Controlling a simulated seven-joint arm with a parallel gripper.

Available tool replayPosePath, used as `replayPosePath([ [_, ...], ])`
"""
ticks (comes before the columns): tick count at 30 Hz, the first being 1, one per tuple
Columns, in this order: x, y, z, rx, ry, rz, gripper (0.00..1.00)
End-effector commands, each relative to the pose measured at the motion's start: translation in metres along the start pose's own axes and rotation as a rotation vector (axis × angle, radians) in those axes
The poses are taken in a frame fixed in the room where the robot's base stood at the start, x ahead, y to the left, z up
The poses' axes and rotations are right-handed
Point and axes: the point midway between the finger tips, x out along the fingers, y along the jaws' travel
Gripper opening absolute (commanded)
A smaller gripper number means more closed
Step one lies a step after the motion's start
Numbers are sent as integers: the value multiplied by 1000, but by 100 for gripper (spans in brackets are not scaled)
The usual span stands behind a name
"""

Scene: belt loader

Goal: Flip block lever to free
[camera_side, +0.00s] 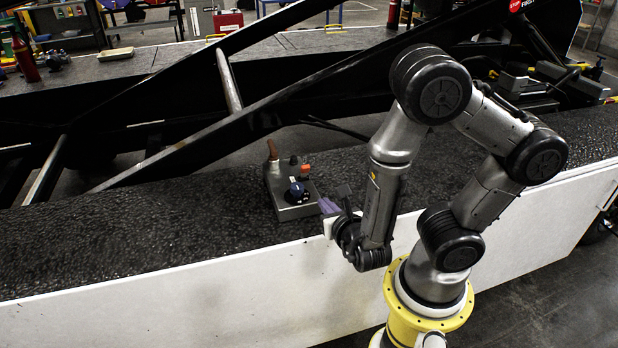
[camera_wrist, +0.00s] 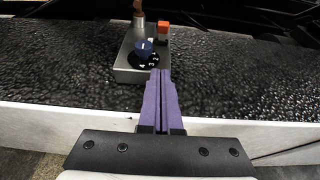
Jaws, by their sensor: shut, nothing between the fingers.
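A grey control box (camera_side: 291,199) sits on the dark belt and also shows in the wrist view (camera_wrist: 128,67). It carries a dark blue knob (camera_side: 296,191) on a numbered black dial, seen in the wrist view too (camera_wrist: 144,48). An orange-red part (camera_side: 305,170) and a brown-handled lever (camera_side: 272,152) stand at its back. In the wrist view the lever (camera_wrist: 138,12) is cut off by the top edge. My gripper (camera_side: 326,205), with purple fingers (camera_wrist: 160,75), is shut and empty. Its tips point toward the box's front right, near the dial; contact cannot be told.
The dark textured belt (camera_side: 150,225) is clear around the box. A white side panel (camera_side: 150,315) runs along its front. Dark slanted beams (camera_side: 230,130) rise behind the box. A yellow flange (camera_side: 452,318) is part of my base.

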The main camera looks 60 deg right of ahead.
Motion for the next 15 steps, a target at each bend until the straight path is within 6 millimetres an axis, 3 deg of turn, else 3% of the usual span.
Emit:
replayPosePath([
  [7, 11, -1, 0, 3, 0, -6, 0],
  [15, 37, -1, 0, 4, 0, -8, 0],
])
